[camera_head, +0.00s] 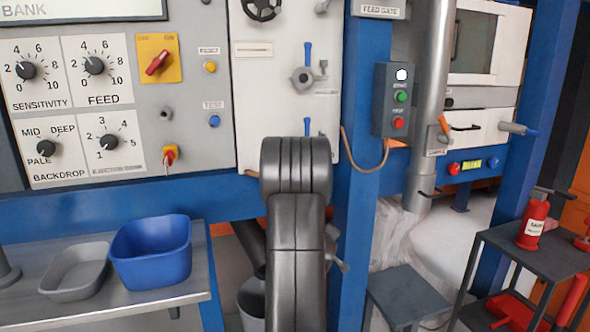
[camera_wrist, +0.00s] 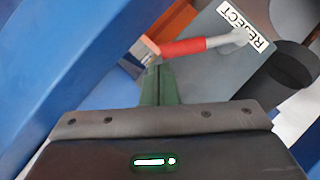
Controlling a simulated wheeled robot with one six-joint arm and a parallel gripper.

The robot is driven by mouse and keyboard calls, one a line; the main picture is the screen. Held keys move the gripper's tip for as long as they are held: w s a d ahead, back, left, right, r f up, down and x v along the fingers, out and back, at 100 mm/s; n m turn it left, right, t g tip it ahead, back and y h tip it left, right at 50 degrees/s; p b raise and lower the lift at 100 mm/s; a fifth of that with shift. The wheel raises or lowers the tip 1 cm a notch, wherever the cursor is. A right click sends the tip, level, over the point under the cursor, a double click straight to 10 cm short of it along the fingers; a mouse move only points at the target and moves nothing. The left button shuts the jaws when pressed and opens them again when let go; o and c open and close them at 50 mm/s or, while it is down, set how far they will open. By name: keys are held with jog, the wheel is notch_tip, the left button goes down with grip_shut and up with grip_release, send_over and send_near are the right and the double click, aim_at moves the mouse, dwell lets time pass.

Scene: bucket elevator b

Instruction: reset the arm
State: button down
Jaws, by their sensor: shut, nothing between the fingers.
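My dark arm (camera_head: 297,235) rises through the middle of the head view, and its end is hidden there. In the wrist view my gripper (camera_wrist: 157,70) shows as a narrow dark green shape beyond the black wrist housing. It is shut and empty. Its tips appear close to a lever with a red sleeve (camera_wrist: 184,47) and grey end. I cannot tell whether they touch it. The lever lies across a grey part with a REJECT label (camera_wrist: 243,25).
A panel with knobs (camera_head: 75,110) is at left. A blue bin (camera_head: 152,252) and a grey tray (camera_head: 75,272) stand on a metal bench. A blue post (camera_head: 357,170), a button box (camera_head: 394,100) and a grey stool (camera_head: 405,292) are right of my arm. A dark cart (camera_head: 530,245) stands far right.

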jog(key=s+a+f+n+t+h+b, duration=0.2)
jog(key=a+n+t+b, duration=0.4)
jog(key=a+n+b, duration=0.3)
jog(key=shift+s+a+f+h+b, duration=0.3)
jog(key=shift+s+a+f+b, duration=0.35)
jog(key=shift+b, duration=0.25)
jog(key=shift+d, duration=0.1)
